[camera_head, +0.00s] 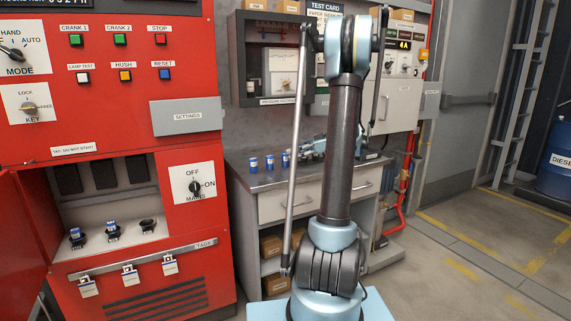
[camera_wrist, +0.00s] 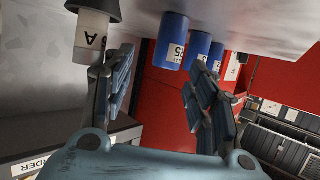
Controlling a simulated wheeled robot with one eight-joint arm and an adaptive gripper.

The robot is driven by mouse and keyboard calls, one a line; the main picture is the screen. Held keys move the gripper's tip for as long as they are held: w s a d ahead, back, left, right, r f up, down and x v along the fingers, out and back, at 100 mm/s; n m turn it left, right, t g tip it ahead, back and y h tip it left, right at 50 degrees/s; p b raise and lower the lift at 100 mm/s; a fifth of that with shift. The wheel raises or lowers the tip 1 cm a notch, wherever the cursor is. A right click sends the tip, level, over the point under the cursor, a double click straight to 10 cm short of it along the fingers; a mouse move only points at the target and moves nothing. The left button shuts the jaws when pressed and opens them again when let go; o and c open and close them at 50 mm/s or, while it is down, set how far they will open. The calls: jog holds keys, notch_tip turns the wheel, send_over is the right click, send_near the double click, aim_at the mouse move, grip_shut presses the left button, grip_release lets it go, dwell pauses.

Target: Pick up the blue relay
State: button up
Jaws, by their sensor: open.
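Three small blue relays with white label bands stand in a row on the bench top, the left one (camera_head: 253,163), the middle one (camera_head: 269,162) and the right one (camera_head: 285,160). My gripper (camera_head: 312,148) is low over the bench, just right of the row. In the wrist view, the picture is turned over, with the bench top above. The nearest blue relay (camera_wrist: 172,42) shows beyond the open, empty fingers (camera_wrist: 158,75), with two more behind it. A grey-white cylinder marked "A" (camera_wrist: 92,40) stands near the left finger.
The bench (camera_head: 268,182) has drawers and boxes below. A wall cabinet (camera_head: 270,65) hangs above it. A blue drum (camera_head: 556,165) stands far right.

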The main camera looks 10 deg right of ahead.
aim_at(285, 155)
jog(key=shift+s+f+x, duration=0.1)
jog(key=shift+s+x, duration=0.05)
jog(key=shift+x, duration=1.2)
jog(key=shift+s+f+x, duration=0.1)
jog(key=shift+s+x, duration=0.05)
jog(key=shift+x, duration=1.2)
jog(key=c, duration=1.2)
